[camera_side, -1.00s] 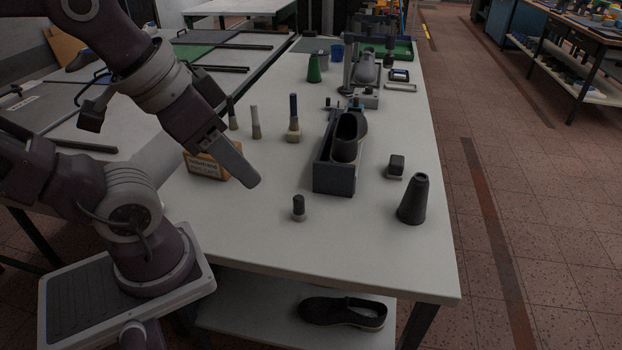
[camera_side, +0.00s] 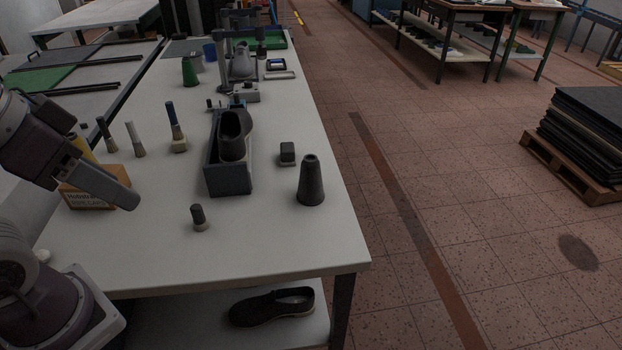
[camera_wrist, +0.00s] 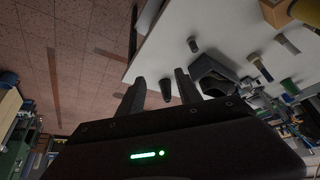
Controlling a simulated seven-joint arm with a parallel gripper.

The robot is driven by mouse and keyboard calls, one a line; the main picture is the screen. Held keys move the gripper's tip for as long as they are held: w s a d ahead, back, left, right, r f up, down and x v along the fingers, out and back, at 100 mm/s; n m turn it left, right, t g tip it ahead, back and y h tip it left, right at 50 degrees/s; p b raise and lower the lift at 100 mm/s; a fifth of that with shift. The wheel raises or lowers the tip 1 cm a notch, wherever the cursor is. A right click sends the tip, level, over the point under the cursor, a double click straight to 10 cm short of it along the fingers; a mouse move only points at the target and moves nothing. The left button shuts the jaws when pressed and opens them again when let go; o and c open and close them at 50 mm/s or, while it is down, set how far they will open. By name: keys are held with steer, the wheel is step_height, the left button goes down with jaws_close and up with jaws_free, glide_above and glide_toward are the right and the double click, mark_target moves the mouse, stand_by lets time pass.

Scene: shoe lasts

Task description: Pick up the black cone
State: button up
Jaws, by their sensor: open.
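The black cone (camera_side: 311,182) stands upright, narrow end up, near the right edge of the white table in the side view. In the wrist view a dark tapered shape that looks like the cone (camera_wrist: 166,89) shows between the fingers, farther off. My gripper (camera_side: 130,203) is at the table's left side in the side view, above the surface and well apart from the cone. The wrist view shows its two fingers (camera_wrist: 159,76) spread, with nothing held between them.
A dark box holding a shoe (camera_side: 228,178) stands between gripper and cone. A small dark-topped brush (camera_side: 199,218) stands in front, and a small dark block (camera_side: 287,153) behind the cone. A labelled wooden box (camera_side: 88,200) is beside my gripper. The front right table surface is clear.

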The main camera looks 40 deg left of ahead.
steer(key=o, duration=0.4)
steer(key=m+t+h, duration=0.1)
steer(key=m+t, duration=0.1)
steer(key=t, duration=0.3)
glide_above(315, 158)
steer(key=s+a, duration=0.3)
steer(key=s, duration=0.6)
step_height(315, 158, down, 11)
steer(key=w+f+t, duration=0.1)
steer(key=f, duration=0.1)
steer(key=w+d+f+h, duration=0.1)
steer(key=f, duration=0.1)
steer(key=w+f+t, duration=0.1)
steer(key=w+f, duration=0.1)
steer(key=shift+d+f+t+h, duration=0.2)
steer(key=shift+d+t+h, duration=0.1)
steer(key=shift+d, duration=0.05)
steer(key=x, duration=0.6)
steer(key=shift+w+d+r, duration=0.1)
steer(key=shift+w+d, duration=0.15)
steer(key=shift+w, duration=0.2)
